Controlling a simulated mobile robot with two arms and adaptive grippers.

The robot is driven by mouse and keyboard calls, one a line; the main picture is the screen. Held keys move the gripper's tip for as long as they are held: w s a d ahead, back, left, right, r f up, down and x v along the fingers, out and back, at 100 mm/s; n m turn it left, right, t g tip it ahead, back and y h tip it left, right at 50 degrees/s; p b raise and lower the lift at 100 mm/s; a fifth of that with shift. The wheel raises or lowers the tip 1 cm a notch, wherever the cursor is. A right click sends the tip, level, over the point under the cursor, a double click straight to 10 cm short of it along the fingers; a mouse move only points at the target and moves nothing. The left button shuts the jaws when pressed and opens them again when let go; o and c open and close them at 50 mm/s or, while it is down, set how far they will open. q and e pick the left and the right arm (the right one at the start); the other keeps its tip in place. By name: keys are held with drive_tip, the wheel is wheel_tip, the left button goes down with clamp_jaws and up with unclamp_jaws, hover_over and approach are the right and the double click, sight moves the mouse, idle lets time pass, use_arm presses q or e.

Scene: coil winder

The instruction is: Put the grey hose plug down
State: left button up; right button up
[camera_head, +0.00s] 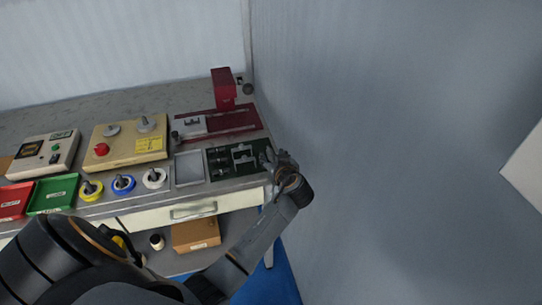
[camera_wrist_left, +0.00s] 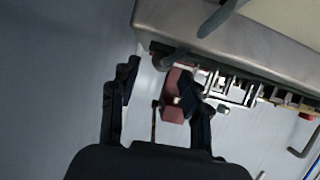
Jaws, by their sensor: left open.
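My left gripper (camera_head: 272,160) is open at the right front corner of the workbench, beside a dark green fixture plate with metal brackets (camera_head: 240,155). In the left wrist view its two fingers (camera_wrist_left: 158,95) stand apart, with nothing seen gripped between them. A dark grey rounded piece (camera_wrist_left: 176,57) shows at the bench edge just beyond the fingers; I cannot tell if it is the grey hose plug. No other piece can be surely told as that plug. My right gripper is not in view.
A red stand (camera_head: 223,90) rises at the back right, near the grey wall. A grey tray (camera_head: 187,169), yellow, blue and white ringed pieces, a cream control box (camera_head: 125,140) and green and red trays fill the bench. A cardboard box (camera_head: 195,234) sits below.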

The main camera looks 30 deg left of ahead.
use_arm(q)
drive_tip(key=shift+x, duration=1.05)
drive_tip(key=shift+d, duration=0.1)
drive_tip(key=shift+c, duration=0.2)
clamp_jaws()
drive_tip(key=shift+r, duration=0.15)
